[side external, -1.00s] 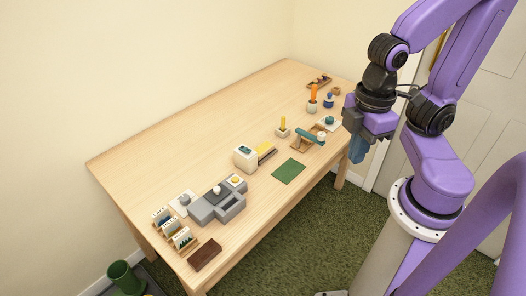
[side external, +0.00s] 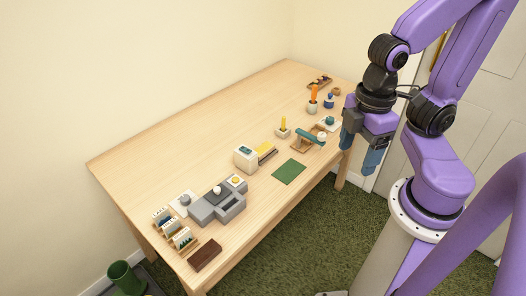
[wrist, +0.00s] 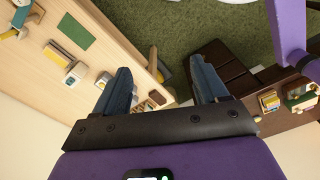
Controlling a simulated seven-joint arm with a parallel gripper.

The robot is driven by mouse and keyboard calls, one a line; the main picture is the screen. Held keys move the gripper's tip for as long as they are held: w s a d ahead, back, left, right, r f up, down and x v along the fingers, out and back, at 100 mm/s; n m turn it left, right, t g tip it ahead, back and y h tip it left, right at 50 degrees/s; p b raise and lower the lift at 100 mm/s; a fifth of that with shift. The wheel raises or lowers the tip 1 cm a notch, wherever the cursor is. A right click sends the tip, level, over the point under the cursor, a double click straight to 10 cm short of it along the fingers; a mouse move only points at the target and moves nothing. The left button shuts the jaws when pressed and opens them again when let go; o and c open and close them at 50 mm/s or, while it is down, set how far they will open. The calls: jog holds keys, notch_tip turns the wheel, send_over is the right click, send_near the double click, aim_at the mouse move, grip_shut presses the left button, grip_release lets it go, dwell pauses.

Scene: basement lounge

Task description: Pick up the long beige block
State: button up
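I cannot pick out a long beige block for certain in either view. A boxy cream block (side external: 245,157) with a dark teal patch stands mid-table, with a flat yellow piece (side external: 265,148) beside it. My gripper (side external: 361,150) is open and empty, with blue fingers pointing down, in the air by the table's right edge. In the wrist view my gripper (wrist: 163,86) shows its two fingers wide apart with nothing between them.
The wooden table (side external: 180,150) has free room at the back left. A green mat (side external: 289,171), grey blocks (side external: 218,204), card racks (side external: 172,230), a brown block (side external: 204,255) and an orange candle-like piece (side external: 313,94) stand on it. A dark wooden surface (wrist: 225,65) shows in the wrist view.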

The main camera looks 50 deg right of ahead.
jog(key=w+a+n, duration=0.1)
jog(key=w+a, duration=0.2)
jog(key=w, duration=0.8)
jog(key=n, duration=0.4)
send_over(263, 148)
notch_tip(263, 148, down, 12)
jog(key=f, duration=1.1)
jog(key=shift+a+f, duration=0.1)
jog(key=shift+a, duration=0.2)
jog(key=shift+d+f, duration=0.15)
jog(key=shift+f, duration=1.2)
jog(key=shift+d+f, duration=0.1)
jog(key=shift+f, duration=1.25)
jog(key=c, duration=1.2)
